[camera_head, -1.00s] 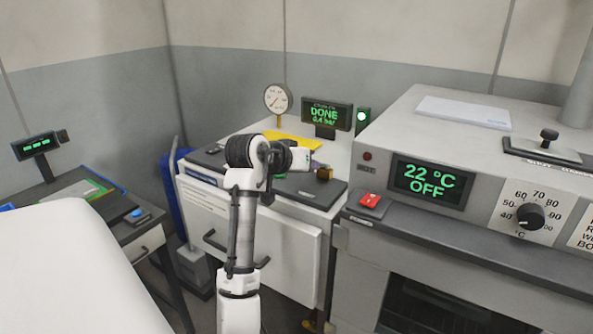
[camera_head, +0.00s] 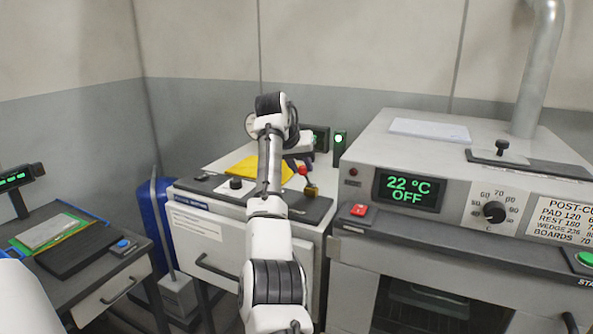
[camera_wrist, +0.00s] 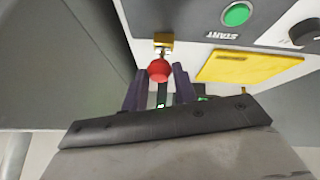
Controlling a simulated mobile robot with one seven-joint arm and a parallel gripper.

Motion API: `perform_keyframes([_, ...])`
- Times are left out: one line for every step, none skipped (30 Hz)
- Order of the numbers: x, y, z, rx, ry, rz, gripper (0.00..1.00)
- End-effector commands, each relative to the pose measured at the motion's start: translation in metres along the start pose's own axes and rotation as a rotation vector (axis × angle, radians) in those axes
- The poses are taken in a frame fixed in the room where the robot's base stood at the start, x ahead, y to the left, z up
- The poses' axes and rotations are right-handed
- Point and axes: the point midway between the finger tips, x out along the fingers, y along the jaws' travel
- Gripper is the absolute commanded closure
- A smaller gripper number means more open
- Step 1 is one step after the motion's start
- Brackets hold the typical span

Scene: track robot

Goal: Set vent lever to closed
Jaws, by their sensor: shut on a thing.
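The vent lever, as I take it, is the one with a red ball knob (camera_head: 302,171) at a brass block (camera_head: 311,190) on the white cabinet's top. In the wrist view the red knob (camera_wrist: 159,70) shows close up below the brass block (camera_wrist: 163,43). My gripper (camera_head: 301,162) is at the knob in the head view. In the wrist view the dark purple fingers of my gripper (camera_wrist: 160,88) stand on both sides of the lever, shut on it just at the knob. My gripper partly hides the lever's stem, and I cannot read its marked position.
A yellow sheet (camera_head: 250,167) and a black dial (camera_head: 236,183) are on the same cabinet top. The oven (camera_head: 420,200) is close on the right, with a black-knobbed lever (camera_head: 502,148) on top.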

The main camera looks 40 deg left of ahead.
Motion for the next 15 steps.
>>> perform_keyframes([-0.0020,0.0017,-0.0021,0.000,-0.013,-0.002,1.00])
perform_keyframes([-0.0019,0.0019,-0.0024,0.000,-0.021,-0.005,1.00])
perform_keyframes([-0.0023,0.0022,-0.0030,-0.001,-0.030,-0.008,1.00])
perform_keyframes([-0.0026,0.0023,-0.0034,-0.002,-0.036,-0.010,1.00])
perform_keyframes([-0.0029,0.0025,-0.0037,-0.002,-0.042,-0.011,1.00])
perform_keyframes([-0.0028,0.0024,-0.0037,-0.004,-0.050,-0.013,1.00])
perform_keyframes([-0.0033,0.0025,-0.0041,-0.004,-0.054,-0.014,1.00])
perform_keyframes([-0.0036,0.0025,-0.0043,-0.004,-0.058,-0.015,1.00])
perform_keyframes([-0.0037,0.0025,-0.0044,-0.004,-0.062,-0.017,1.00])
perform_keyframes([-0.0038,0.0025,-0.0045,-0.004,-0.065,-0.017,1.00])
perform_keyframes([-0.0037,0.0024,-0.0046,-0.004,-0.068,-0.018,1.00])
perform_keyframes([-0.0035,0.0024,-0.0046,-0.004,-0.071,-0.019,1.00])
perform_keyframes([-0.0037,0.0024,-0.0047,-0.004,-0.073,-0.020,1.00])
perform_keyframes([-0.0038,0.0026,-0.0048,-0.004,-0.073,-0.020,1.00])
perform_keyframes([-0.0040,0.0027,-0.0050,-0.004,-0.074,-0.021,1.00])
